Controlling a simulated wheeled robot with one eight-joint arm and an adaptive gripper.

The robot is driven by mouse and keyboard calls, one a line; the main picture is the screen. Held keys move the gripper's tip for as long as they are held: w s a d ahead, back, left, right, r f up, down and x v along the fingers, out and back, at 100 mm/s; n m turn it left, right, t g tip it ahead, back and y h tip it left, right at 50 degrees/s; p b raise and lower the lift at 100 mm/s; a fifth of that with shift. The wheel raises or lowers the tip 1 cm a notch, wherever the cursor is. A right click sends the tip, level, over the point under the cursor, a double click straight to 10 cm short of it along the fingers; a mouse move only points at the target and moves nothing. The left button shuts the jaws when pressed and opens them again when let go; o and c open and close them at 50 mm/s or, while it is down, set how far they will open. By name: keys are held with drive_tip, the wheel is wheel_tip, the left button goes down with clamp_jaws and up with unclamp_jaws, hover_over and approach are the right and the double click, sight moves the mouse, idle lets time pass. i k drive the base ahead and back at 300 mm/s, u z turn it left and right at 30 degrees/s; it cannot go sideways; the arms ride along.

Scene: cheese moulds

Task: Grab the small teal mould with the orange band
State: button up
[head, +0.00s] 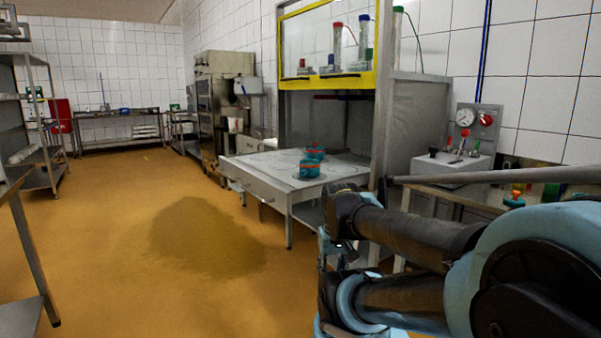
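A small teal mould with an orange band (309,169) stands on the grey worktable (262,167) in the middle of the head view. A second teal mould with a reddish top (315,152) stands just behind it, and the two look close together. My arm fills the lower right. What seems to be its end, my gripper (332,248), is low in front of the table's right side, well apart from both moulds. It is small, dark and partly hidden by my own arm links, so its fingers cannot be made out.
A yellow-framed hood (327,82) rises over the table's back. A side bench at right holds a gauge box (452,166) and another teal item with an orange top (514,199). Shelving (35,125) stands at far left. The ochre floor left of the table is clear.

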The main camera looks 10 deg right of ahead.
sight(307, 171)
drive_tip(key=i, duration=0.85)
drive_tip(key=z, duration=0.1)
